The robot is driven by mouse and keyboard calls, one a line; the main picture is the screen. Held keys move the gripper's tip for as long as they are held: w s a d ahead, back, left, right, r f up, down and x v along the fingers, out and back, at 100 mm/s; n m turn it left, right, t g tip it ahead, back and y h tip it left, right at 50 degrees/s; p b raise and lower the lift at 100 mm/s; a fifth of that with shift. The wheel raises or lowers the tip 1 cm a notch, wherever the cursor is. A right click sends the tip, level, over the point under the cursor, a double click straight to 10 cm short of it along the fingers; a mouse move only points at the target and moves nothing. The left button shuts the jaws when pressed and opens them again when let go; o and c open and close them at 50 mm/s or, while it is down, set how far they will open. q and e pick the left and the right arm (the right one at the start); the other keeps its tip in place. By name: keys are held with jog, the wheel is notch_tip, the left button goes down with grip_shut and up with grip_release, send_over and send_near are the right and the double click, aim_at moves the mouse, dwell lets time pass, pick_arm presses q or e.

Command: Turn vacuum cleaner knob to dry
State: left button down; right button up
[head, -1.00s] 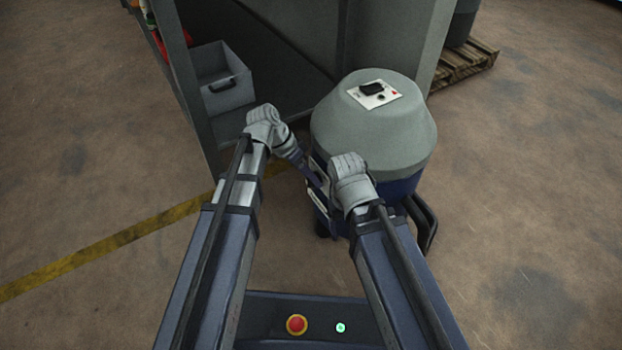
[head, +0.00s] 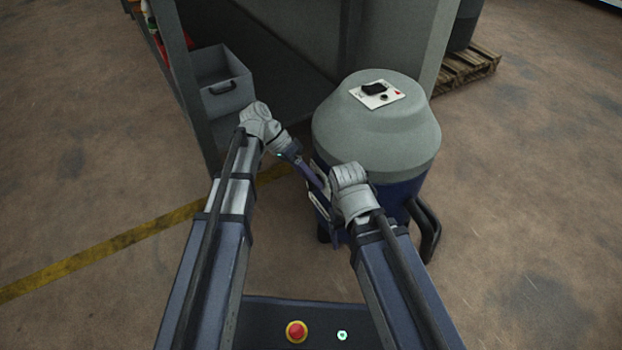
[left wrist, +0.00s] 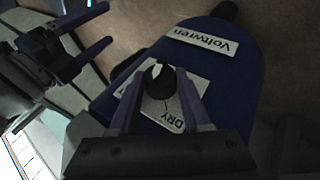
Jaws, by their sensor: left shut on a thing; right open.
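The vacuum cleaner (head: 372,135) stands upright, with a grey dome top and a dark blue body. In the left wrist view its blue front carries a white label plate (left wrist: 182,121) reading "DRY"; its other wording is covered. On the plate sits a round black knob (left wrist: 158,84) with a pale mark, which lies away from the "DRY" text. My left gripper (left wrist: 161,76) is shut on the knob, one finger on each side. My right gripper (left wrist: 106,25) is open and empty, beside the vacuum's body. In the head view the arms mostly hide both grippers and the knob.
A white "Voltwren" nameplate (left wrist: 207,44) is on the vacuum's front. A switch panel (head: 377,94) is on its dome. A shelf with a grey bin (head: 222,85) stands at left, close to my left arm. A pallet (head: 468,66) lies behind; floor at right is clear.

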pick_arm(q)
jog(key=shift+c, duration=1.8)
grip_release()
jog(key=p+v, duration=0.5)
jog(key=v, duration=0.3)
jog(key=shift+p, duration=0.4)
pick_arm(e)
notch_tip(320, 180, up, 6)
jog(key=shift+f, duration=0.1)
pick_arm(q)
jog(key=shift+s+d, duration=0.1)
